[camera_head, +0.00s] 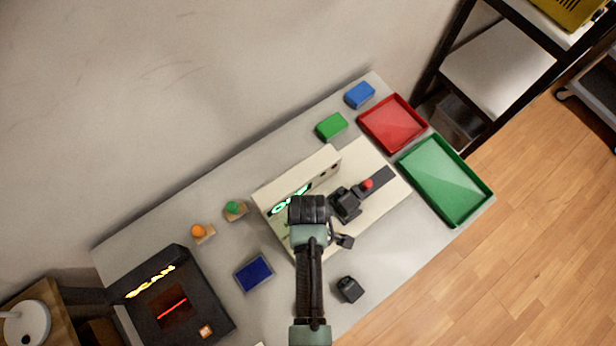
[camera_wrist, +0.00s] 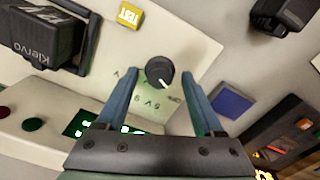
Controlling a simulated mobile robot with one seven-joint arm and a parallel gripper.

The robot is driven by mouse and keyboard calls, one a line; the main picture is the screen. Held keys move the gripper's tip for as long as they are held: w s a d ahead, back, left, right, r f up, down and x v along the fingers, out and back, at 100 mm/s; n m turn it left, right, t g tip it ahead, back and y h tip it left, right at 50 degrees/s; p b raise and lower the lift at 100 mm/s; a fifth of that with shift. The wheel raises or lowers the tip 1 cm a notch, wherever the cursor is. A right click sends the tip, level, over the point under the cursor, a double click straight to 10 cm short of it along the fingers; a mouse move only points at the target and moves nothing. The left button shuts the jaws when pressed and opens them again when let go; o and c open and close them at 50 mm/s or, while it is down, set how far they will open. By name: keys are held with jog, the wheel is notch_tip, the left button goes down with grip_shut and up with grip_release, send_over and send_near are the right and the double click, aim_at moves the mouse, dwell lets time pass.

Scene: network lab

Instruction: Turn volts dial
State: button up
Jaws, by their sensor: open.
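The dial (camera_wrist: 160,72) is a round black knob with a white pointer mark. It sits on the cream panel of the tester (camera_wrist: 186,40), with small letters printed around it, among them V and A. My gripper (camera_wrist: 159,76) is open, with one blue-grey finger to each side of the dial. Gaps show between the fingers and the knob; the fingertips' height above the panel is hard to tell. In the head view the tester (camera_head: 395,191) stands mid-table, and my arm hides the dial and the fingers. Its green lit display (camera_head: 287,201) is partly covered.
A yellow button (camera_wrist: 130,14) and a black Klervo block (camera_wrist: 42,42) are near the dial. A loose black block (camera_head: 349,289), a blue pad (camera_head: 254,273) and a dark device (camera_head: 206,300) lie around. Red (camera_head: 421,125) and green (camera_head: 485,190) trays stand right.

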grip_shut()
dwell(0.3)
